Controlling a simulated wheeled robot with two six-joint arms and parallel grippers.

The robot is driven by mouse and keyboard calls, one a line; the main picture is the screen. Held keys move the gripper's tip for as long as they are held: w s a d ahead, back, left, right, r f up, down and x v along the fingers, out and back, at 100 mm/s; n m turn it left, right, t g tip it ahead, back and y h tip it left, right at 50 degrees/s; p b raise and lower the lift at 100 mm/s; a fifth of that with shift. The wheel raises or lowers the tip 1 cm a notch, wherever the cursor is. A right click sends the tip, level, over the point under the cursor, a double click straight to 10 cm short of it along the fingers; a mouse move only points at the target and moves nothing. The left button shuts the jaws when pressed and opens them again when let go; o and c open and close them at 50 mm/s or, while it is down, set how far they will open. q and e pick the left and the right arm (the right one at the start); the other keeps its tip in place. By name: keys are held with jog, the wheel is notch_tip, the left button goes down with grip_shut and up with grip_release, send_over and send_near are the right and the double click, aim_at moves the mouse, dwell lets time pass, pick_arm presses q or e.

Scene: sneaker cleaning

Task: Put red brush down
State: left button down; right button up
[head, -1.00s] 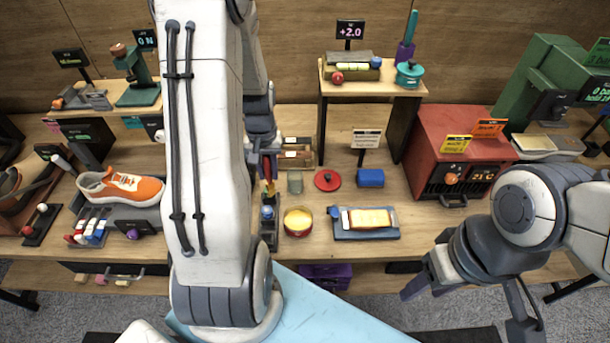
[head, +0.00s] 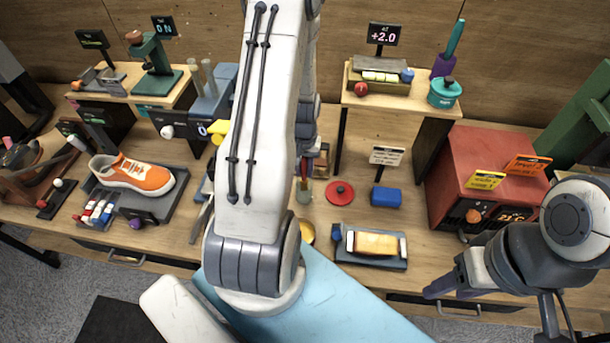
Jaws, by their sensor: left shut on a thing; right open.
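My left gripper (head: 305,155) is mostly hidden behind my own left arm, with only a sliver showing at the arm's right edge. It is shut on the red brush (head: 304,170), of which a thin upright red strip shows. The brush is directly above or inside a small greenish jar (head: 305,191) on the bench; I cannot tell which, since the arm covers part of it. My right gripper (head: 447,291) is open and empty at the bench's front edge, lower right.
Close by are a red disc (head: 340,193), a blue block (head: 386,197), a tray with a yellow sponge (head: 376,243) and a partly hidden yellow tin (head: 307,231). The orange sneaker (head: 139,174) is at left. A red oven (head: 482,165) and raised shelf (head: 424,104) bound the right.

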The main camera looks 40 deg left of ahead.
aim_at(304, 181)
pick_arm(q)
notch_tip(304, 181, down, 3)
jog(key=shift+f+p, duration=0.1)
jog(key=shift+p, duration=0.25)
jog(key=shift+f, duration=0.1)
jog(key=shift+f, duration=0.1)
jog(key=shift+f, duration=0.15)
jog(key=c, duration=0.7)
grip_release()
